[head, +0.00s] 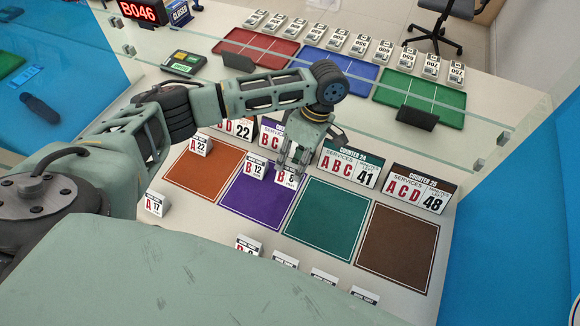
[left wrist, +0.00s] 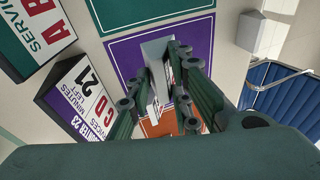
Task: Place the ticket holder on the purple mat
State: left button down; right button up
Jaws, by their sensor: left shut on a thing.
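The purple mat (head: 254,205) lies on the counter between the orange and green mats. My left gripper (head: 291,165) is shut on a white ticket holder (head: 287,178) marked B and what looks like 8. It is at the back right corner of the purple mat; I cannot tell whether it touches the mat. In the left wrist view the fingers (left wrist: 160,100) close on both sides of the white holder (left wrist: 157,55), with the purple mat (left wrist: 125,52) behind it. Another ticket holder (head: 256,167), B 12, stands at the purple mat's back left. My right gripper is not in view.
Counter signs, such as ABC 41 (head: 349,164) and ACD 48 (head: 417,193), stand behind the mats. A holder A 22 (head: 201,145) stands by the orange mat (head: 204,170). A 17 (head: 156,204) stands left. The green mat (head: 325,220) and brown mat (head: 398,248) are clear.

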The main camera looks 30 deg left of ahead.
aim_at(290, 168)
pick_arm(q)
jog(key=shift+w+a+f, duration=0.65)
jog(key=shift+w+a, duration=0.1)
jog(key=shift+a, duration=0.05)
jog(key=shift+w+a+f, duration=0.1)
jog(key=shift+a+f, duration=0.05)
jog(key=shift+f, duration=0.05)
notch_tip(290, 168, down, 4)
jog(key=shift+r+p, duration=0.1)
jog(key=shift+p, duration=0.25)
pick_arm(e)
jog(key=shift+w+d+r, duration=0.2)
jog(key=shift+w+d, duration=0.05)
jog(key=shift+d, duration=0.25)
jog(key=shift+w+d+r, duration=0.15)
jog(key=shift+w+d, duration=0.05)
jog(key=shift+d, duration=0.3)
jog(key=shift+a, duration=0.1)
pick_arm(q)
jog(key=c, duration=1.8)
grip_release()
jog(key=shift+o, duration=1.1)
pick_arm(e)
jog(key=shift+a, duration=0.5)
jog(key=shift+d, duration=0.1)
